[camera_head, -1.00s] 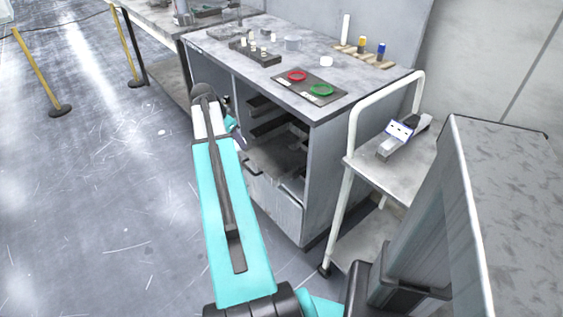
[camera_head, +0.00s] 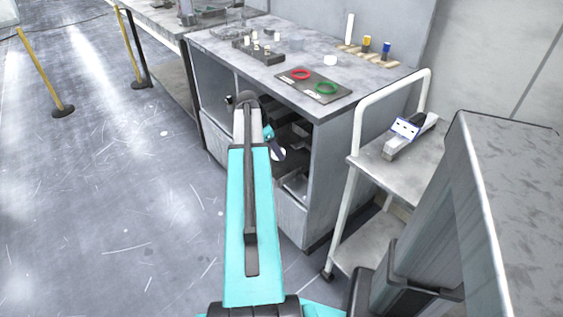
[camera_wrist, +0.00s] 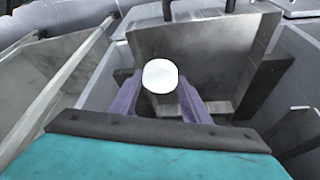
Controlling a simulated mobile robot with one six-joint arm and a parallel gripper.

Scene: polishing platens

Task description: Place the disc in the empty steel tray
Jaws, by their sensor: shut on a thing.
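The white disc (camera_wrist: 160,76) is between the purple fingers of my gripper (camera_wrist: 160,98) in the wrist view, with its round face toward the camera. In the head view my gripper (camera_head: 276,151) is at the open front of the grey cabinet (camera_head: 332,180), and a white bit of the disc (camera_head: 279,154) shows there. A grey steel surface (camera_wrist: 200,45) lies beyond the disc in the wrist view; I cannot tell whether it is the empty steel tray. My arm hides part of the cabinet's inside.
Dark brackets and shelves (camera_head: 297,133) fill the cabinet opening. On its top are a dark mat (camera_head: 303,88) with red and green rings, and a dark block (camera_head: 257,53) with pale pegs. A white-framed cart (camera_head: 354,192) stands close on the right. Open floor (camera_head: 120,210) lies left.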

